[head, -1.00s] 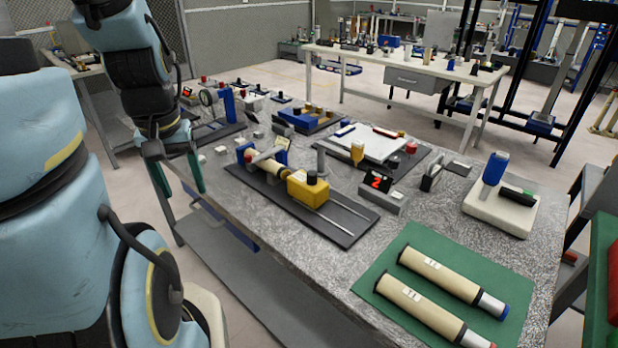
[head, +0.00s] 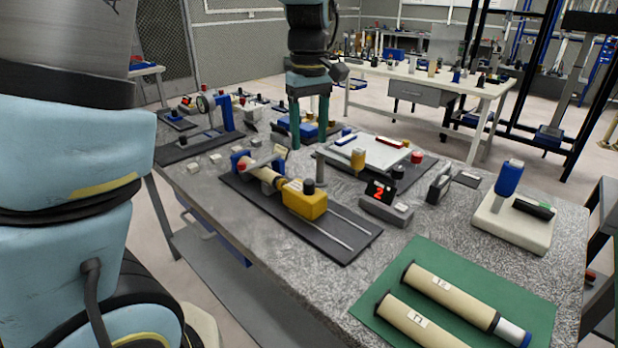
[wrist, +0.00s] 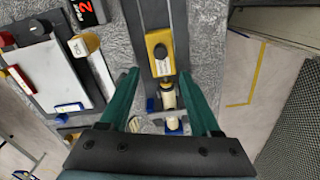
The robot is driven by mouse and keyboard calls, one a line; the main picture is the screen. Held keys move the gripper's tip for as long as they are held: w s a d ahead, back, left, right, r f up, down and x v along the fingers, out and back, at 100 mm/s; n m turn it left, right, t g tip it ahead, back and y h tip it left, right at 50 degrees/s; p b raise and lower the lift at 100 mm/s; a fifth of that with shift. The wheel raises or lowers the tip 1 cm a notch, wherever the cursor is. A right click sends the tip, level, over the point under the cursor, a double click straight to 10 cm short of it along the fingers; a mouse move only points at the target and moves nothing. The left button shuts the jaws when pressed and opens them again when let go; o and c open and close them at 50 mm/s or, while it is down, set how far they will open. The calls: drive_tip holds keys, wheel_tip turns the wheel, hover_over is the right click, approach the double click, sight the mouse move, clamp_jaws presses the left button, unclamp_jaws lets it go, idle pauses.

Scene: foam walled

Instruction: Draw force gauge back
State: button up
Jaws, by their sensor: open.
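The likely force gauge is a yellow block (head: 305,200) with a black knob and a pale label, on twin rails of a dark base plate (head: 343,252). A beige cylinder (head: 265,174) lies at its left end, close to a blue clamp. My gripper (head: 309,143) has teal fingers pointing down, above the bench behind this fixture. In the wrist view my open, empty gripper (wrist: 158,73) spans the fixture's line. The yellow block (wrist: 160,52) lies just beyond the fingertips, and the cylinder (wrist: 168,96) shows between the fingers. I cannot tell the height above them.
A display box (head: 385,207) showing a red 2 stands right of the fixture. A white plate (head: 375,153) with small blocks lies behind it. A green mat (head: 470,270) with two tubes is at front right. A dial gauge stand (head: 222,112) is at the left.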

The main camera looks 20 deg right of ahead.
sight(309, 181)
wheel_tip(309, 181, down, 10)
drive_tip(key=shift+f+p, duration=0.2)
drive_tip(key=shift+p, duration=0.6)
clamp_jaws()
drive_tip(key=shift+a, duration=0.1)
idle(0.9)
